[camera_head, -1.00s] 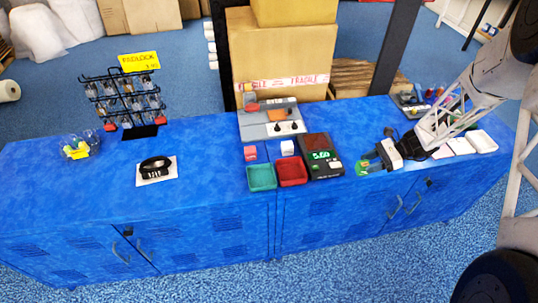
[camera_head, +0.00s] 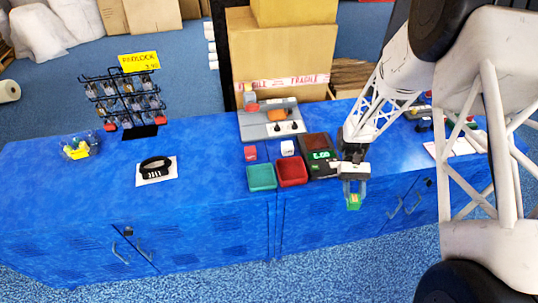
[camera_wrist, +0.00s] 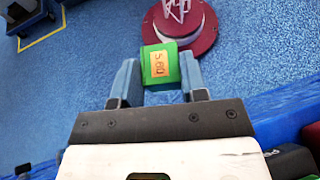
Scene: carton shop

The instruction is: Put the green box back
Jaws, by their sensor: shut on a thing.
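The green box (camera_head: 354,201) has an orange label on it. In the wrist view the green box (camera_wrist: 160,66) shows its label reading 5.60, between the two blue-grey fingers. My gripper (camera_head: 354,193) is shut on it and holds it near the front edge of the blue counter, right of the scale. In the wrist view my gripper (camera_wrist: 160,84) has blue floor behind the box. A green tray (camera_head: 262,177) and a red tray (camera_head: 292,171) stand side by side on the counter, left of my gripper.
A pink cube (camera_head: 250,153) and a white cube (camera_head: 287,148) sit behind the trays. A padlock rack (camera_head: 127,100) stands at left. The left counter front is largely clear.

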